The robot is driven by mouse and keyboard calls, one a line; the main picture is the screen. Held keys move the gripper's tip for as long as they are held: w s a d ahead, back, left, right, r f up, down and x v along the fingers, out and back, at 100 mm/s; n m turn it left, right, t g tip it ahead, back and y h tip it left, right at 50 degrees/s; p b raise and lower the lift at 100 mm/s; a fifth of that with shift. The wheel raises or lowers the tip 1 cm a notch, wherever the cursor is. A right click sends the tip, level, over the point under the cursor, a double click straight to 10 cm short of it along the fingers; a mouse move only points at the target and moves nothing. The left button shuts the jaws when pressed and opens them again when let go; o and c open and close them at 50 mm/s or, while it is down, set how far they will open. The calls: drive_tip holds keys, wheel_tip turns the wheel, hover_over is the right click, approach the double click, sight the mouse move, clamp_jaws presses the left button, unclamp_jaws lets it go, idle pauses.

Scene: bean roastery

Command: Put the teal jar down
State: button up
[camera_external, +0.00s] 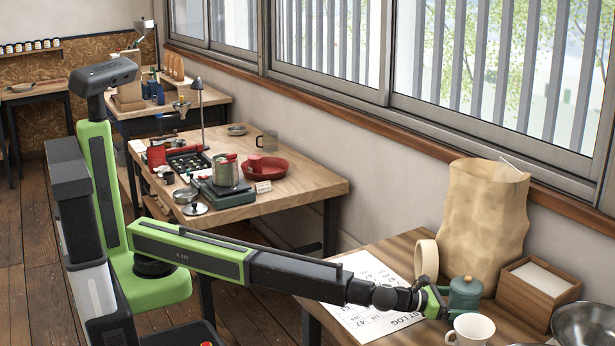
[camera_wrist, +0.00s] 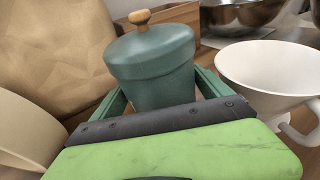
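The teal jar (camera_external: 464,296) is a dark green-teal pot with a lid and a small wooden knob. It is at the right-hand table, left of the wooden box. In the wrist view the jar (camera_wrist: 152,72) stands between the two green fingers of my gripper (camera_wrist: 160,92), which lie against its sides. In the external view my gripper (camera_external: 444,302) reaches the jar from the left. The jar looks upright. Its lower part is hidden behind my gripper in the wrist view, and I cannot tell whether its base touches the table.
A white cup (camera_external: 471,330) stands close in front of the jar. A paper bag (camera_external: 487,215) is behind it, a wooden box (camera_external: 545,292) and metal bowl (camera_external: 585,328) to the right. A tape roll (camera_external: 426,262) and a printed sheet (camera_external: 368,300) are to the left.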

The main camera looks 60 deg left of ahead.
drive_tip(key=shift+s+a+r, duration=0.1)
drive_tip(key=shift+s+r, duration=0.05)
drive_tip(key=shift+r, duration=0.1)
drive_tip(key=p+v, duration=0.2)
drive_tip(key=v, duration=0.9)
drive_tip(key=shift+s+a+r+p, duration=0.15)
drive_tip(key=shift+s+p, duration=0.1)
drive_tip(key=shift+p, duration=0.15)
drive_tip(key=shift+o, duration=0.2)
